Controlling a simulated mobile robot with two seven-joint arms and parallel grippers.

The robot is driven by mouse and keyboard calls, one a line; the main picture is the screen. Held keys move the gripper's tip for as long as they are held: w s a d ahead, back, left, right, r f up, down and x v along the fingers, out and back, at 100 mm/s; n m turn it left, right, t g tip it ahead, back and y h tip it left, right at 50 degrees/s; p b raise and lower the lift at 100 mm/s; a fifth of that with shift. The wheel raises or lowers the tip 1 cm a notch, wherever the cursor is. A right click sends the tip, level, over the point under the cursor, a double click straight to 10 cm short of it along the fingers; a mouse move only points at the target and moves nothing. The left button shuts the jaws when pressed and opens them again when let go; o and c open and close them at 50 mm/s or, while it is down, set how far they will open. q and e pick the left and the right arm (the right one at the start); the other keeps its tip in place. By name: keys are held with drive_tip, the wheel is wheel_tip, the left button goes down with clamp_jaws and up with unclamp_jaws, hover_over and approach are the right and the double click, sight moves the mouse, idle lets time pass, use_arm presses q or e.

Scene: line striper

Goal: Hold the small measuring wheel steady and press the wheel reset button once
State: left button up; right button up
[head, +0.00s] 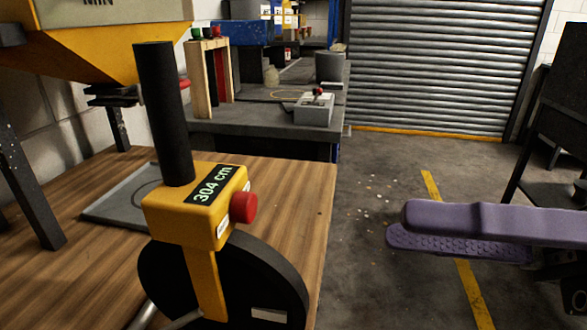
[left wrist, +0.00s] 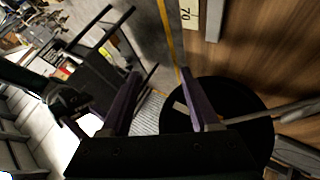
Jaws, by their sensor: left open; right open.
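The measuring wheel stands on the wooden table in the head view, with a yellow housing (head: 178,208), a display (head: 212,185) reading "304 cm" and an upright black handle (head: 165,115). The red reset button (head: 243,207) sticks out of the housing's right side. The black wheel disc (head: 262,275) is below; its lower part is cut off by the frame. My right gripper (head: 402,229) is open and empty, right of the button and apart from it. My left gripper (left wrist: 160,74) is open and empty in the left wrist view, one finger overlapping the black disc (left wrist: 243,95).
The wooden table (head: 300,190) holds a grey tray (head: 105,208) behind the wheel. A yellow hopper (head: 110,50) hangs over the left. A grey bench (head: 250,128) stands behind. Open floor (head: 375,175) lies between the table and my right gripper.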

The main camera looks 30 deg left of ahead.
sight(169, 152)
use_arm(q)
wheel_tip(169, 152, up, 15)
drive_tip(key=w+d+n+t+h, duration=0.25)
drive_tip(key=n+t, duration=0.65)
drive_tip(key=n, duration=0.9)
drive_tip(key=a+n+y, duration=0.3)
drive_tip(key=n+y, duration=0.1)
drive_tip(key=n, duration=0.2)
drive_tip(key=s+a+n+y, duration=0.1)
drive_tip(key=a+n+y, duration=0.2)
drive_tip(key=n+y, duration=0.2)
drive_tip(key=s+a+f+n+y, duration=0.1)
drive_tip(key=a+n+y, duration=0.2)
drive_tip(key=n+y, duration=0.2)
drive_tip(key=shift+a+n+t, duration=0.15)
drive_tip(key=shift+a+n, duration=0.05)
drive_tip(key=shift+n, duration=0.7)
drive_tip(key=shift+a+n+t, duration=0.15)
drive_tip(key=shift+a+n, duration=0.05)
drive_tip(key=shift+n, duration=0.7)
drive_tip(key=shift+s+d+f+n+g+y, duration=0.2)
drive_tip(key=shift+d+f+n+g+y, duration=0.15)
drive_tip(key=shift+g+y, duration=0.35)
drive_tip(key=x, duration=0.9)
drive_tip(key=shift+w+a, duration=0.25)
drive_tip(key=shift+w, duration=0.05)
drive_tip(key=shift+c, duration=0.3)
clamp_jaws()
